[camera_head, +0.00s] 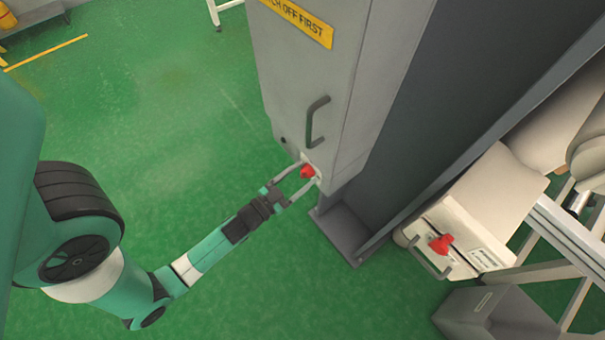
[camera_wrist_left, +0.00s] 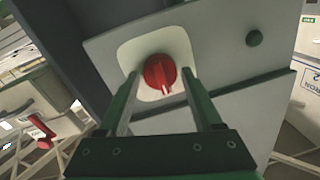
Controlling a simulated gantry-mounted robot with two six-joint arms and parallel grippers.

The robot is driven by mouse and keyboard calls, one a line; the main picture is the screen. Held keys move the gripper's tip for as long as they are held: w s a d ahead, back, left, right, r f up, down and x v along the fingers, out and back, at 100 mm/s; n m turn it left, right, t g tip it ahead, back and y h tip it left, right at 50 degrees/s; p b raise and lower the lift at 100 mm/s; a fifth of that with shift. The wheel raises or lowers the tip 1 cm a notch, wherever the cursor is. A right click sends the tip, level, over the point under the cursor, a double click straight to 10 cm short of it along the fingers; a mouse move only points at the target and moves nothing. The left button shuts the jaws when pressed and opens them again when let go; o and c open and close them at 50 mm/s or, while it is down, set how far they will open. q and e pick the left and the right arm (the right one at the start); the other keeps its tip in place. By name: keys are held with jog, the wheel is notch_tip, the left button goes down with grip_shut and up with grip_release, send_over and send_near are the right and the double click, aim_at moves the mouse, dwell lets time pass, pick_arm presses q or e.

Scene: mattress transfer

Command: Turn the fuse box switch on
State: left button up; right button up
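The grey fuse box (camera_head: 318,85) hangs on a dark steel column, with a handle on its front. Its red rotary switch (camera_head: 307,172) sits low on the box front. In the left wrist view the switch (camera_wrist_left: 160,73) is a round red knob on a pale plate, its pointer toward the lower part of the picture. My left gripper (camera_head: 304,172) is open, with its fingers on either side of the knob. In the left wrist view the fingers (camera_wrist_left: 160,95) are spread wider than the knob; whether they touch it I cannot tell. My right gripper is not in view.
The dark column (camera_head: 425,110) stands right of the box, with its foot on the green floor (camera_head: 150,90). A second pale box with a red switch (camera_head: 440,244) is further right, beside a metal frame (camera_head: 570,235).

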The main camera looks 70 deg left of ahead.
pick_arm(q)
grip_shut()
jog(key=shift+f+m, duration=0.1)
jog(key=shift+m, duration=0.2)
jog(key=m+b, duration=0.1)
jog(key=m, duration=0.1)
jog(key=shift+f+m+b, duration=0.1)
jog(key=shift+m+b, duration=0.3)
jog(key=m+b, duration=0.1)
jog(key=m, duration=0.3)
jog(key=shift+m+t, duration=0.3)
jog(key=shift+t, duration=0.1)
jog(key=m+b, duration=0.1)
jog(key=m, duration=0.4)
jog(key=shift+f+m, duration=0.1)
jog(key=shift+m, duration=0.3)
jog(key=shift+m+h, duration=0.5)
jog(key=shift+m, duration=2)
